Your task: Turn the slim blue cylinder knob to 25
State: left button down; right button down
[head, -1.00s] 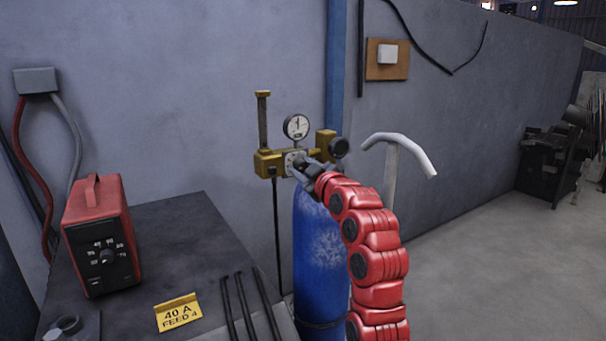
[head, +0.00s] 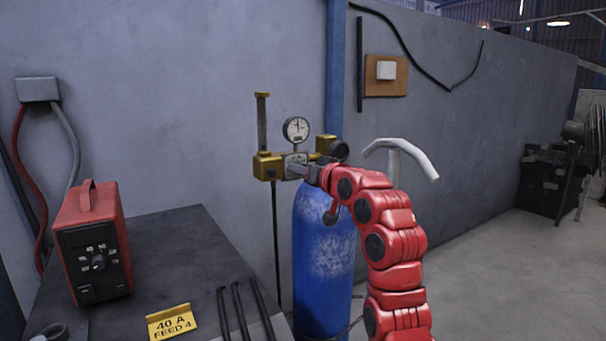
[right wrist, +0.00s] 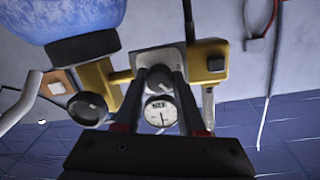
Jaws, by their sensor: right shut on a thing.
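The slim blue cylinder (head: 322,235) stands upright against the wall beside the bench. A brass regulator (head: 268,167) sits above it, with a round white gauge (head: 296,129) on top. The small dark knob (right wrist: 159,79) is on a pale dial plate (right wrist: 143,58) on the regulator's front, seen upside down in the right wrist view. My right gripper (head: 297,171) is shut on this knob, with a finger on either side of it. In the head view the gripper hides most of the knob. The dial's numbers are too small to read. My left gripper is not in view.
A larger black knob (head: 339,150) sits at the regulator's right end. A curved grey handle (head: 403,152) stands right of the cylinder, close to my right arm. The dark bench (head: 178,245) at left holds a red power unit (head: 92,240), a yellow sign (head: 172,322) and several black rods.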

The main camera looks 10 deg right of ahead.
jog(key=shift+w+d+f+m+t+y+b, duration=0.1)
jog(key=shift+m+y+b, duration=0.75)
jog(key=shift+m, duration=3.45)
jog(key=shift+s+a+f+m+t+y+b, duration=0.15)
jog(key=shift+m+b, duration=1.35)
jog(key=shift+m, duration=2.8)
jog(key=shift+w+d+f+m+t+y+b, duration=0.15)
jog(key=shift+m+y+b, duration=0.7)
jog(key=shift+m, duration=3.45)
jog(key=shift+r+h+b, duration=0.1)
jog(key=shift+h+b, duration=0.2)
jog(key=shift+h, duration=0.05)
jog(key=c, duration=0.5)
grip_release()
jog(key=shift+r, duration=0.1)
